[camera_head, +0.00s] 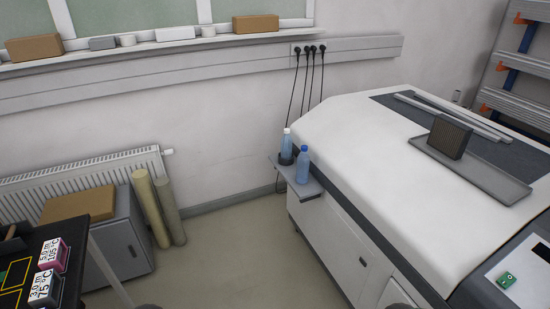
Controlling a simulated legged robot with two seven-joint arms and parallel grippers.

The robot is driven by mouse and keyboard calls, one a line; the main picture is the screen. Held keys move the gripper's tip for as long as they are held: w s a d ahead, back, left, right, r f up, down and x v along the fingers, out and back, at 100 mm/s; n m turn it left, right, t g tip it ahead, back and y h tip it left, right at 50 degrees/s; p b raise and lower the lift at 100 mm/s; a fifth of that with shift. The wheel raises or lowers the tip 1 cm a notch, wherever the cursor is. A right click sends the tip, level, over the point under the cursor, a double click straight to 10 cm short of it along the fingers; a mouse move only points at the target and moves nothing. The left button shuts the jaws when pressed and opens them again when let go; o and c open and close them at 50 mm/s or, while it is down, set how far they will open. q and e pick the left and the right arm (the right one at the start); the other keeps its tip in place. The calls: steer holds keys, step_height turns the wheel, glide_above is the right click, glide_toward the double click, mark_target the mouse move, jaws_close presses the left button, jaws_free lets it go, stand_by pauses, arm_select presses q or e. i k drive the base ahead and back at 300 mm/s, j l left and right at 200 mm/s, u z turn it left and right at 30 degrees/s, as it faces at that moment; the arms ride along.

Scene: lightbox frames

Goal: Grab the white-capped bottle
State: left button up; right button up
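Two bottles stand on a small grey shelf (308,189) on the left side of the large white machine. The white-capped bottle (286,147) is pale blue and upright at the back left, with its lower part in a dark ring-like holder (284,160). A bluer bottle (302,168) with a blue cap stands upright in front and to its right, close beside it. Neither gripper can be made out. Only small dark shapes show at the bottom edge, too little to identify.
The white machine (350,125) fills the right, with a grey tray (480,172) and dark block (449,137) on top. Black cables (304,80) hang behind the shelf. Rolled tubes (150,205), a grey cabinet (125,245) and a dark table (15,270) stand left. Floor (235,265) between is clear.

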mark_target(286, 142)
steer(key=i+j+z, duration=0.2)
steer(key=i+j, duration=0.2)
steer(key=i+j+z, duration=0.1)
steer(key=i+j, duration=0.5)
steer(key=i, duration=0.25)
steer(key=i+j+z, duration=0.1)
steer(key=i+j, duration=0.55)
steer(key=i, duration=0.15)
